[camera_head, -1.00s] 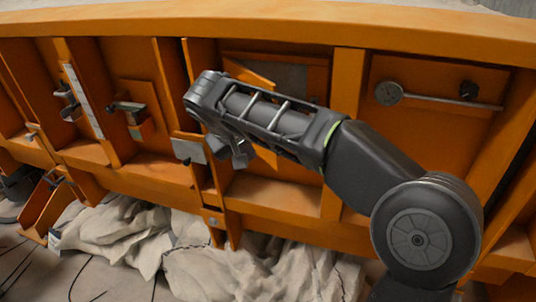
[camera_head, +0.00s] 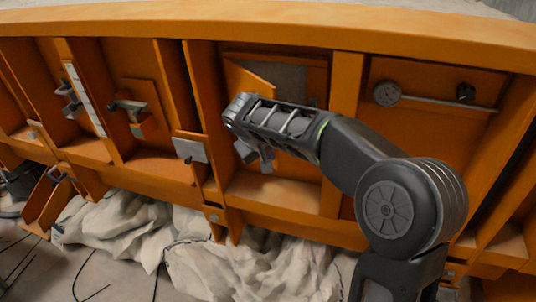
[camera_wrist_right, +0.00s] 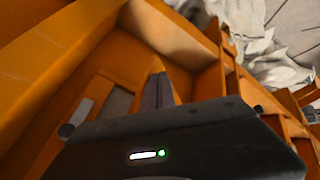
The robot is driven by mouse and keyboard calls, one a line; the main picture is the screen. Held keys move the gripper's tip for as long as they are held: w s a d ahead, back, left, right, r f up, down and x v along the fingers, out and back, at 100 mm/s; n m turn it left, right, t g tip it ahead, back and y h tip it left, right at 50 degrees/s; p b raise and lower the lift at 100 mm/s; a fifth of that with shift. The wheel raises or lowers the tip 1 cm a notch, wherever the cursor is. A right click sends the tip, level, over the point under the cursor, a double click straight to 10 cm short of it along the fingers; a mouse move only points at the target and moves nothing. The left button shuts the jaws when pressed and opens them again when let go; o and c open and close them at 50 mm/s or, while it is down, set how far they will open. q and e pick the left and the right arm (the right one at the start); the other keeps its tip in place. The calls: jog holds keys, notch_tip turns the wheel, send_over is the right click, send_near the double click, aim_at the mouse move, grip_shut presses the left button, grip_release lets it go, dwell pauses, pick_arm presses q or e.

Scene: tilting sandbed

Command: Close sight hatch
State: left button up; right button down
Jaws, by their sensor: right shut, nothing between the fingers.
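The sight hatch shows in the head view as an orange flap (camera_head: 250,80) standing out at an angle from the left side of a framed grey window (camera_head: 285,77). The hatch stands open and part of the window is uncovered. My right gripper (camera_head: 266,162) is in front of this bay, below the flap, with its fingers shut and empty. My wrist and forearm cover the lower part of the window frame. In the right wrist view the shut fingers (camera_wrist_right: 158,92) point into the bay, beside the grey window (camera_wrist_right: 117,101). No contact with the flap can be made out.
Orange ribs (camera_head: 343,130) divide the wall into bays. A round gauge with a rod (camera_head: 388,93) is in the right bay. A grey plate (camera_head: 190,149) sits left of my gripper, and a latch block (camera_head: 130,108) farther left. Crumpled pale cloth (camera_head: 220,268) lies below.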

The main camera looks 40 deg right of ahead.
jog(key=shift+d, duration=0.1)
pick_arm(q)
jog(key=shift+r+p, duration=0.45)
jog(key=shift+p, duration=0.1)
pick_arm(e)
jog(key=d+r, duration=0.1)
jog(key=d, duration=0.7)
jog(key=shift+w+d+r, duration=0.2)
jog(key=shift+d, duration=0.2)
pick_arm(q)
jog(key=shift+s+a, duration=0.1)
pick_arm(e)
jog(key=shift+a+f, duration=0.1)
jog(key=shift+f, duration=0.05)
